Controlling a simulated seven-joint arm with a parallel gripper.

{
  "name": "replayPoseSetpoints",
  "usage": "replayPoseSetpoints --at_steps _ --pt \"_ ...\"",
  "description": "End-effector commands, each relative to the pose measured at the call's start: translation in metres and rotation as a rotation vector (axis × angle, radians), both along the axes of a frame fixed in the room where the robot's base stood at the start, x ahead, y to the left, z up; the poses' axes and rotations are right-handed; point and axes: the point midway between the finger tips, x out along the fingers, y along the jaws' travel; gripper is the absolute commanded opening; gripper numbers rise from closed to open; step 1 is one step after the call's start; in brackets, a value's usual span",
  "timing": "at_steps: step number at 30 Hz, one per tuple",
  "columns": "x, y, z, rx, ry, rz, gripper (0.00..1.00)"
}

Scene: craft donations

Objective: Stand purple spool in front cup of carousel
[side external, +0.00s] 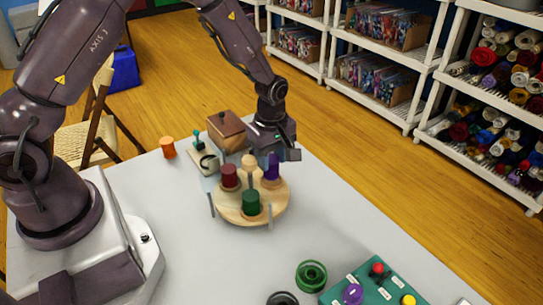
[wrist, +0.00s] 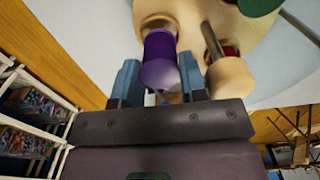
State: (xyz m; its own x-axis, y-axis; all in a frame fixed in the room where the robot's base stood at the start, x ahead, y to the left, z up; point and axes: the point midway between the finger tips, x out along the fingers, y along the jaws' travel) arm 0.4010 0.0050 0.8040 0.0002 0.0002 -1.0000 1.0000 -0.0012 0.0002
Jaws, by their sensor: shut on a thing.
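The purple spool (side external: 272,167) stands upright at the right side of the round wooden carousel (side external: 240,215). In the wrist view the purple spool (wrist: 160,50) is between my fingers, its far end at a pale round cup (wrist: 149,8). I cannot tell whether it rests fully in that cup. My gripper (side external: 276,157) is shut on the spool, coming from the back right; its fingers also show in the wrist view (wrist: 158,80). A dark red spool (side external: 229,176) and a green spool (side external: 251,203) stand at other places on the carousel.
A wooden box (side external: 226,131), a small crank device (side external: 203,160) and an orange spool (side external: 167,147) stand behind the carousel. A green ring-like spool (side external: 311,275) and a teal button panel (side external: 378,284) lie in front. The grey table (side external: 190,250) is clear at left front.

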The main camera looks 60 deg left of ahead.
Motion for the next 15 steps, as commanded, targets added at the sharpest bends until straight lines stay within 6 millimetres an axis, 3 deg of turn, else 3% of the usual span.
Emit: replayPoseSetpoints --at_steps 15 --pt "0.0 0.0 -0.012 -0.001 0.0 0.001 0.24"
